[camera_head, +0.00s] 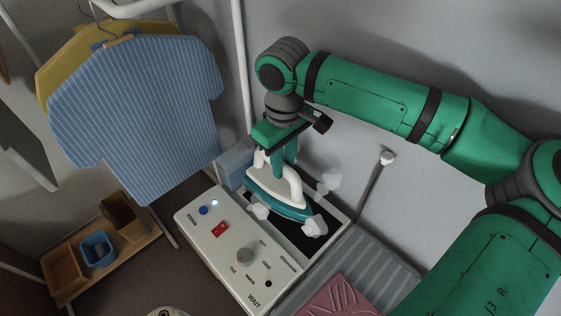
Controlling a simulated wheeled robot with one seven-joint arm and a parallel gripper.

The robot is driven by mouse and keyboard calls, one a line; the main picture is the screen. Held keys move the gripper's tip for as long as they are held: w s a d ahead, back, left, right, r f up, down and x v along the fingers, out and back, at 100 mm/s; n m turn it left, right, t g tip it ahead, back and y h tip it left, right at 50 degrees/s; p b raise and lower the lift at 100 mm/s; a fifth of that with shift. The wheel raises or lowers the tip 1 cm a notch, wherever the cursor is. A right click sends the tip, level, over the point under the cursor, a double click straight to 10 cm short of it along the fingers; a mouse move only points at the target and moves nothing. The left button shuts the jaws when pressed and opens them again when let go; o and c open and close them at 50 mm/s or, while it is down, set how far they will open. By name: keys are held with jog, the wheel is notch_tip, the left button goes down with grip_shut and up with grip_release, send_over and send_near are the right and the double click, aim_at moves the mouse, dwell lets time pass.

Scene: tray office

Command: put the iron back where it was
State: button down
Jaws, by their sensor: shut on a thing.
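The iron (273,201) is white with a teal base. It is at or just above the dark recess (294,237) of a white station, and I cannot tell whether its sole touches. My green gripper (276,158) points down from above and is shut on the iron's white handle. The handle partly hides the fingertips. White puffs like steam (315,226) show around the iron's base.
The station's front panel (234,262) has a lit lamp, a blue button, a red switch, a knob and the word "WAIT". A grey ribbed board (343,262) with a folded pink cloth (338,297) is at right. A striped blue shirt (140,105) hangs at left.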

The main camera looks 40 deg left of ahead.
jog(key=shift+w+a+f, duration=0.1)
jog(key=shift+w+f, duration=0.05)
jog(key=shift+f, duration=0.8)
jog(key=shift+w+f, duration=0.1)
jog(key=shift+f, duration=0.8)
jog(key=c, duration=1.5)
grip_release()
notch_tip(320, 180, up, 11)
jog(key=shift+r, duration=0.15)
jog(key=shift+s+r, duration=0.15)
jog(key=shift+r, duration=0.25)
